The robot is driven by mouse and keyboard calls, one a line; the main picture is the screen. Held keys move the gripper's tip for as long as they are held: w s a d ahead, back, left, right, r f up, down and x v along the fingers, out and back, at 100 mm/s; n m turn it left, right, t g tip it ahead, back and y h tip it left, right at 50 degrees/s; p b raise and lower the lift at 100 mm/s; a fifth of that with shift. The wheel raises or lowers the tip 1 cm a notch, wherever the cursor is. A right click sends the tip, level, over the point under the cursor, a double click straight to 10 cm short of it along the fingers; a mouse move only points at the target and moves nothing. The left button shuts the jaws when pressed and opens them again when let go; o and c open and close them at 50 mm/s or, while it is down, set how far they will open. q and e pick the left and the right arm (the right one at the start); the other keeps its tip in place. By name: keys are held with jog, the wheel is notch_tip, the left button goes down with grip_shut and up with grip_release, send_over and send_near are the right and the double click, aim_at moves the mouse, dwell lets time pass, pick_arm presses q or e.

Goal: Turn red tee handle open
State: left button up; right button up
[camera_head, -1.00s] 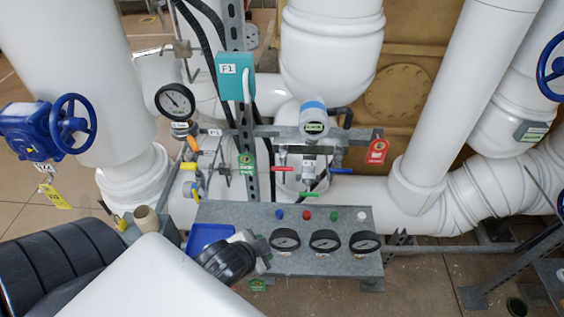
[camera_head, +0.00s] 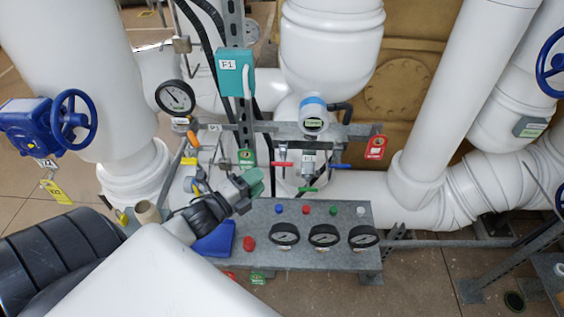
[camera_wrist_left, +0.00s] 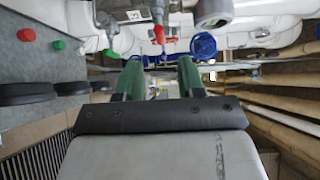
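The red tee handle (camera_head: 283,164) sits on the small valve assembly below the horizontal grey bracket in the head view. It also shows in the left wrist view (camera_wrist_left: 158,35), ahead of the fingers. My left gripper (camera_head: 257,179) is open and empty, below and left of the red handle, apart from it. Its two green fingers (camera_wrist_left: 159,77) stand apart in the wrist view. A blue handle (camera_head: 340,166) is right of the red one, and a green handle (camera_head: 309,190) lies lower. My right gripper is not in view.
A grey panel (camera_head: 340,268) with three black gauges and several coloured buttons stands below the valves. A blue tray (camera_head: 215,240) is at its left. A red tag (camera_head: 376,147) hangs at the bracket's right end. Large white pipes stand either side.

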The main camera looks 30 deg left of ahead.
aim_at(280, 166)
pick_arm(q)
jog(key=p+x, duration=0.2)
jog(key=x, duration=0.6)
jog(key=shift+w+r, duration=0.1)
jog(key=shift+w, duration=0.05)
jog(key=shift+w+d+p, duration=0.2)
jog(key=shift+w+p, duration=0.15)
jog(key=shift+w, duration=0.05)
grip_shut()
